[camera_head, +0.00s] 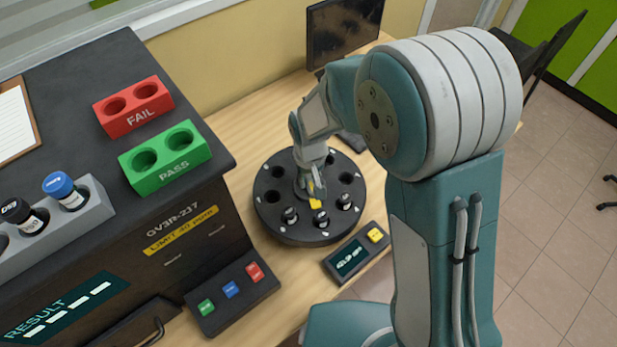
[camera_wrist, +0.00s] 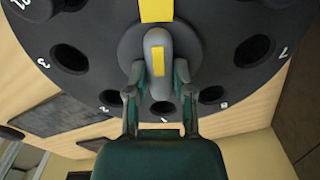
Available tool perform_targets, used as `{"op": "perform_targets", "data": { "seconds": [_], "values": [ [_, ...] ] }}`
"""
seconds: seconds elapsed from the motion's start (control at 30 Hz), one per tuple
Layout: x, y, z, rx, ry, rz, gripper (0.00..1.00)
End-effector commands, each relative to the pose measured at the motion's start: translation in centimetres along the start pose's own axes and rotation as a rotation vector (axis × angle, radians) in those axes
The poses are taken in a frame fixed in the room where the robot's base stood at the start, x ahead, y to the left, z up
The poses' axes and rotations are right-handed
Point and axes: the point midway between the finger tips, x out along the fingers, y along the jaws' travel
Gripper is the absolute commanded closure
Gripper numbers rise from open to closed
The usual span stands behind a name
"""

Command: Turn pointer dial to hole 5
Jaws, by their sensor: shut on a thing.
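The round black dial (camera_head: 268,215) sits on the wooden table, with holes around its rim. Some front holes hold dark vials. In the wrist view, the dial (camera_wrist: 100,30) shows several empty holes with white numbers, including 3 and 7. My gripper (camera_head: 312,188) reaches down to the dial's centre. In the wrist view, my gripper (camera_wrist: 160,80) is shut on the grey knob (camera_wrist: 158,45), one finger on each side. The yellow pointer (camera_head: 316,204) points to the front, among the vials. The pointer (camera_wrist: 155,10) leaves the wrist view at the top, so its hole number is hidden.
A small display box (camera_head: 350,258) with a yellow button stands in front of the dial. The black analyzer (camera_head: 80,80) at left carries a red FAIL rack (camera_head: 134,106), a green PASS rack (camera_head: 166,158) and a grey vial rack (camera_head: 95,208). A monitor (camera_head: 342,32) stands behind.

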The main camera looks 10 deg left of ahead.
Motion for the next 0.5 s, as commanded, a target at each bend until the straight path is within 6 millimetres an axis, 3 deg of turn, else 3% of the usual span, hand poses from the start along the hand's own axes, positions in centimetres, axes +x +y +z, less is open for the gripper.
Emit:
{"op": "perform_targets", "data": {
  "seconds": [0.03,0.07,0.1,0.13,0.5],
  "values": [
    [0.26,0.05,0.45,-0.001,-0.015,0.002,1.0],
    [0.26,0.04,0.45,-0.001,-0.015,0.002,0.6],
    [0.25,0.04,0.42,-0.001,-0.014,0.002,0.42],
    [0.23,0.03,0.39,-0.001,-0.013,0.001,0.34],
    [0.04,-0.13,0.07,-0.002,-0.006,0.002,0.34]
  ]
}}
